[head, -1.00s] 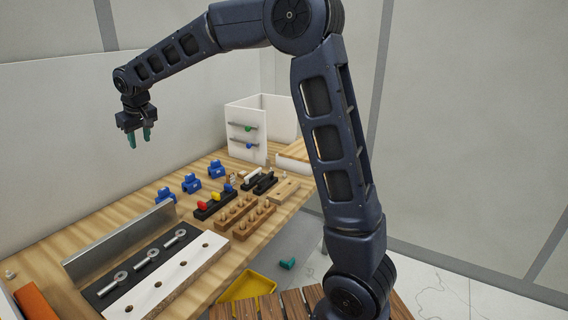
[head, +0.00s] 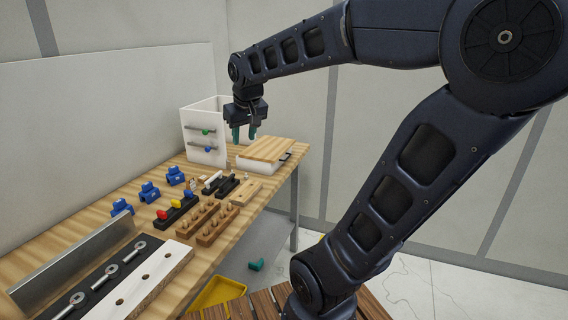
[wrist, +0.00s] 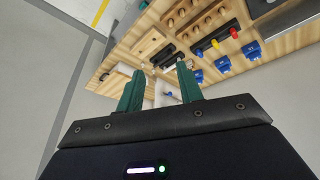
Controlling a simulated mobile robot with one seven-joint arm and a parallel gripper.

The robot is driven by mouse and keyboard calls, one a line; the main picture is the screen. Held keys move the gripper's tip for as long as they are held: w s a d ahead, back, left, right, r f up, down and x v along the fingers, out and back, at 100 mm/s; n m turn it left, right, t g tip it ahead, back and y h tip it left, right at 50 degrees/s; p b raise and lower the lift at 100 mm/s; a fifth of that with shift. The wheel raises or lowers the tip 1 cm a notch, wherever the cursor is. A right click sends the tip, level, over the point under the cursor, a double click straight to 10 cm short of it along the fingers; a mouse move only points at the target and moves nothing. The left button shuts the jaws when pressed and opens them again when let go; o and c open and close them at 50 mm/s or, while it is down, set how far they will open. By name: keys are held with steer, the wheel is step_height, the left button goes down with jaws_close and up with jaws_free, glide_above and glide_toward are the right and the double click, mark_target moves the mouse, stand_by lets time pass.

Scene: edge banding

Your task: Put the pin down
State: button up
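My gripper (head: 244,136) has two green fingers. They are spread apart, and I see no pin between them in the head view or in the wrist view (wrist: 161,88). It hangs above the far end of the workbench, in front of the white box and beside the wood-topped white case. Wooden pins stand in two brown racks, a rear one (head: 198,218) and a front one (head: 218,226). The racks also show at the top of the wrist view (wrist: 209,19). Which pin the task means I cannot tell.
The white box (head: 202,154) has two rails with a green and a blue knob. The wood-topped case (head: 266,150) stands at the bench's far right end. Blue clamps (head: 150,192), a black strip with coloured knobs (head: 176,211) and a metal fence (head: 75,262) occupy the bench.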

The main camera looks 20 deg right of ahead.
steer(key=s+d+f+m, duration=0.1)
steer(key=s+d+f, duration=0.1)
steer(key=s+d, duration=0.2)
steer(key=s+d+f+m, duration=0.1)
steer(key=s+d+f, duration=0.2)
steer(key=s, duration=0.4)
steer(key=shift+d+f+m, duration=0.3)
steer(key=shift+d, duration=0.1)
stand_by(0.5)
